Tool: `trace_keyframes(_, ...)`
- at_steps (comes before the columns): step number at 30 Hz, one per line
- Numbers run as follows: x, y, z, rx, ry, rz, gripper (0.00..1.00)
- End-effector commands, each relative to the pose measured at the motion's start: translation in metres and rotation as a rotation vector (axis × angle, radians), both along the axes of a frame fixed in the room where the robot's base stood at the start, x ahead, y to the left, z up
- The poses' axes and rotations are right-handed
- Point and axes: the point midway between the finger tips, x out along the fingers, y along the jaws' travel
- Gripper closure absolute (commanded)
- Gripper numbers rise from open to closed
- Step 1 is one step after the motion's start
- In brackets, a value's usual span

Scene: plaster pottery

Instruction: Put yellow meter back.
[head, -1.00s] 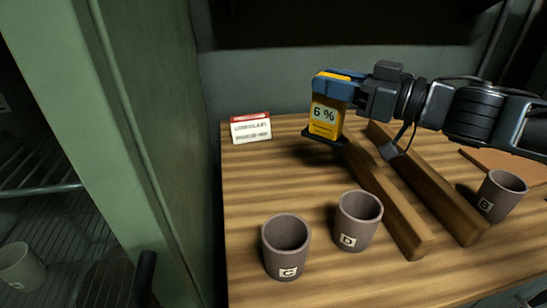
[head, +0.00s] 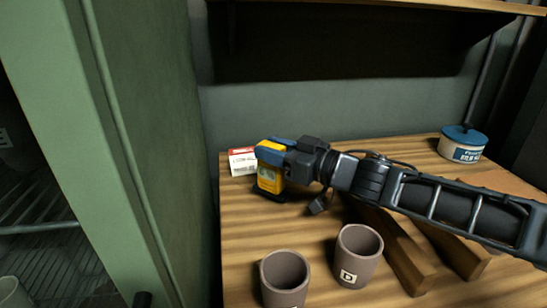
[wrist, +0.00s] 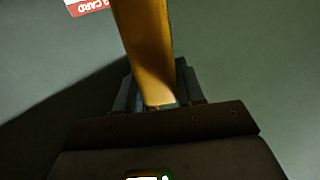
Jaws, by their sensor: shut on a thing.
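The yellow meter (head: 268,181) is upright at the back left of the wooden table, with a dark foot at its bottom. My gripper (head: 272,153) is shut on its upper part, from the right side. I cannot tell whether the foot touches the table. In the wrist view the meter (wrist: 147,50) shows as a yellow strip running up from the gripper. My gripper hides part of the meter's face.
Grey cup D (head: 358,257) and another grey cup (head: 285,280) stand at the front. Two wooden rails (head: 405,262) lie under my arm. A blue-lidded jar (head: 462,145) stands at the back right. A green cabinet (head: 125,120) borders the left; a shelf (head: 380,8) hangs above.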

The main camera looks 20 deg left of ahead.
Motion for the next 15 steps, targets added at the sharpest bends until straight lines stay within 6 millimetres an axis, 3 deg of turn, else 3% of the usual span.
trace_keyframes(4,0.0,0.0,-0.018,0.0,0.001,0.0,1.0)
trace_keyframes(15,0.0,0.0,-0.023,0.001,0.0,0.001,1.0)
